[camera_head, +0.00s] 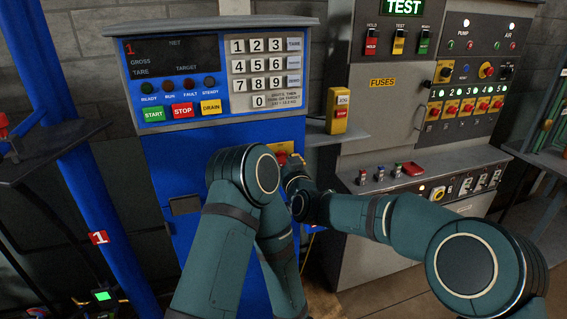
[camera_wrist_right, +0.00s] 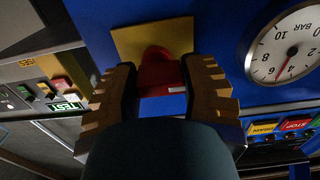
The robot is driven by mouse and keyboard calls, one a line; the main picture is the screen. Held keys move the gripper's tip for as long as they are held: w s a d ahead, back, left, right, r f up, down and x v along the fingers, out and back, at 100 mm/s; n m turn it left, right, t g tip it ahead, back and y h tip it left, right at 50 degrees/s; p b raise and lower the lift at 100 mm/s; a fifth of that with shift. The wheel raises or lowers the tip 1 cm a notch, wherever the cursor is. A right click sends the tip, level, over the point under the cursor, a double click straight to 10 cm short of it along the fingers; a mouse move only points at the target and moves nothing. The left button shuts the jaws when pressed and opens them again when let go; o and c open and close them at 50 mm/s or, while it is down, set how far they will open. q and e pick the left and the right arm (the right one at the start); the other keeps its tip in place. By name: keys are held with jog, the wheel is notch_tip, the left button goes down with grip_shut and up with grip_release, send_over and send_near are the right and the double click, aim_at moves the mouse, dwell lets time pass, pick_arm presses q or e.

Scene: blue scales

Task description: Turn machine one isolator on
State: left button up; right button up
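Machine one is the blue cabinet (camera_head: 170,165) with a red "1" on its display. Its isolator, a red handle (camera_wrist_right: 160,73) on a yellow plate (camera_wrist_right: 130,42), shows in the right wrist view. In the head view the isolator (camera_head: 284,149) is partly covered by my right arm. My right gripper (camera_head: 292,164) is at the isolator. In the wrist view its two fingers (camera_wrist_right: 160,85) are parted, one on each side of the red handle. Whether they press on it I cannot tell. My left arm is folded in front of the cabinet; its gripper is out of view.
A round pressure gauge (camera_wrist_right: 287,50) is close beside the isolator. A yellow box with a red button (camera_head: 340,110) stands on a shelf to the right. A grey test panel (camera_head: 425,110) is further right. A blue post (camera_head: 95,200) stands at the left.

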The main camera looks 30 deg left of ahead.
dwell(0.3)
jog(key=shift+m+b, duration=0.8)
jog(key=shift+b, duration=0.2)
jog(key=m+b, duration=0.6)
jog(key=m, duration=0.1)
jog(key=shift+w+r+m+b, duration=0.1)
jog(key=shift+m+b, duration=0.4)
jog(key=shift+m, duration=0.4)
jog(key=m, duration=0.2)
jog(key=shift+d+m+b, duration=0.1)
jog(key=shift+m+b, duration=0.2)
jog(key=shift+r+m, duration=0.15)
jog(key=shift+m, duration=2.35)
